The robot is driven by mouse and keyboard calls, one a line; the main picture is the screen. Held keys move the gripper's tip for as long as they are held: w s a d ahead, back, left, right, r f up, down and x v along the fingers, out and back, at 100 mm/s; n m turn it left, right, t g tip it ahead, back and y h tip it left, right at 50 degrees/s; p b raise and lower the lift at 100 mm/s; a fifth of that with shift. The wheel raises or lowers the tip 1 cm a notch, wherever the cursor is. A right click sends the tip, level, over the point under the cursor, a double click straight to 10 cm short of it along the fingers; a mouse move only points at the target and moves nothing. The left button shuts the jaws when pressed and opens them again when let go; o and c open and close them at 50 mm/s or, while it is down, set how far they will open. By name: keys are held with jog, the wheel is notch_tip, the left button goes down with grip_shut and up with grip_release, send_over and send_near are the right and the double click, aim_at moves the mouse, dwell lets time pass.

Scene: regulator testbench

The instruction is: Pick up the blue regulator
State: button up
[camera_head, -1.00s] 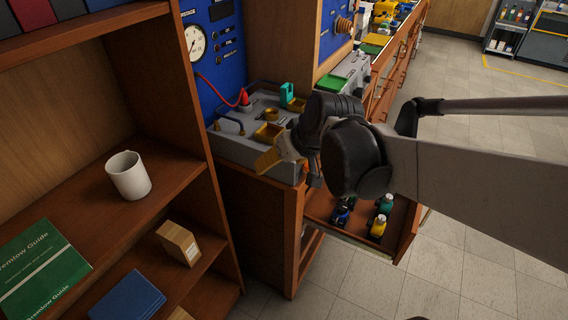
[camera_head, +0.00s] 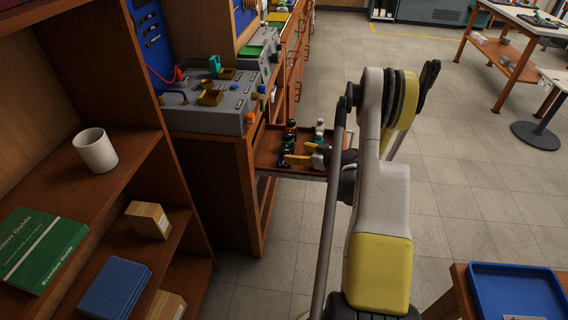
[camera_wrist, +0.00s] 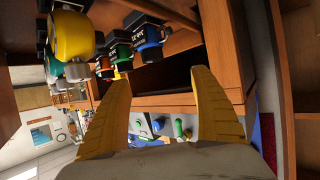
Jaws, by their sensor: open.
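An open drawer (camera_head: 267,152) below the bench holds several small regulators. In the wrist view the blue regulator (camera_wrist: 150,36), with a black block-shaped top, stands in the drawer beside an orange one (camera_wrist: 121,54) and a green one (camera_wrist: 105,65). In the head view I cannot clearly pick out the blue one among the dark regulators on the drawer's left side. My gripper (camera_wrist: 160,75) is open, with its two yellow fingers apart and nothing between them. In the head view my gripper (camera_head: 303,152) is at the drawer, partly hidden by my arm.
A large yellow-topped regulator (camera_wrist: 72,36) is close at the upper left of the wrist view. A grey test unit (camera_head: 212,112) stands on the bench. A shelf with a white mug (camera_head: 95,151) is at left. A blue tray (camera_head: 515,290) lies at lower right.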

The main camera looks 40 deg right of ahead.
aim_at(285, 153)
jog(key=w+f, duration=0.2)
jog(key=w+d+f, duration=0.1)
jog(key=w+f, duration=0.1)
jog(key=shift+w+b, duration=0.15)
jog(key=shift+b, duration=0.25)
jog(key=b+x, duration=0.1)
jog(key=x, duration=0.1)
jog(key=b+x, duration=0.1)
jog(key=x, duration=0.1)
jog(key=shift+f+b, duration=0.3)
jog(key=shift+f, duration=0.2)
jog(key=shift+w, duration=0.35)
jog(key=shift+r, duration=0.1)
jog(key=c, duration=1.5)
